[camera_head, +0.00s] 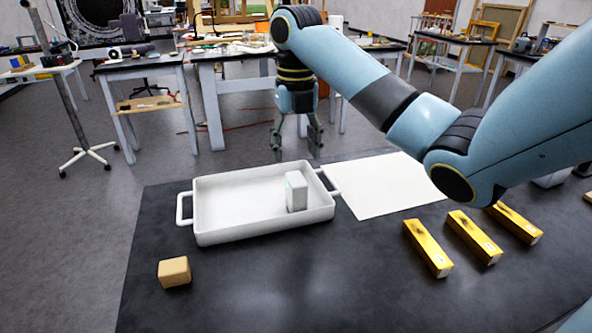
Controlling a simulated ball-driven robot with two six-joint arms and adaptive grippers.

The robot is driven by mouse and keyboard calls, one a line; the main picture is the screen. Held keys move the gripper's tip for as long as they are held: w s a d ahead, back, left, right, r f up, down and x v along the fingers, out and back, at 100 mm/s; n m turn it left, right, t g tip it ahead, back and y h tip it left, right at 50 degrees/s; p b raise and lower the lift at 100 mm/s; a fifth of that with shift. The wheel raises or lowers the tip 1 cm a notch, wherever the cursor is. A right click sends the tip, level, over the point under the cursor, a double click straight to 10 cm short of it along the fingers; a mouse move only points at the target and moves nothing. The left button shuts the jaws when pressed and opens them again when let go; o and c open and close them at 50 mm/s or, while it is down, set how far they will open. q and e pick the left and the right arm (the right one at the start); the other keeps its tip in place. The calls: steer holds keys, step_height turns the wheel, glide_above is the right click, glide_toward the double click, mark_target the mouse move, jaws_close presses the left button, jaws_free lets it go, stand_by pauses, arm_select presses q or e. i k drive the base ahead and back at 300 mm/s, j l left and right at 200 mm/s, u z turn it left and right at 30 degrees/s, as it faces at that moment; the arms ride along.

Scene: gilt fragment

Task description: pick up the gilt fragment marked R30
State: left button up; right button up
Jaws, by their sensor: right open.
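Three gilt fragments lie on the dark table at the right: a left one (426,246), a middle one (473,236) and a right one (515,223). Each is a long gold bar with dark patches and a small pale label at its near end. The labels are too small to read, so I cannot tell which is R30. My right gripper (296,146) is open and empty, pointing down, beyond the white tray and well to the left of the fragments. My right arm passes above and behind the fragments. My left gripper is not in view.
A white tray (225,238) with handles holds a small white block (297,192). A white sheet (375,188) lies flat right of it. A tan block (174,271) lies at the front left. The dark table (300,290) is clear in front. Cluttered workbenches stand behind.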

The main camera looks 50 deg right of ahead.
mark_target(424, 243)
steer(key=k, duration=1.5)
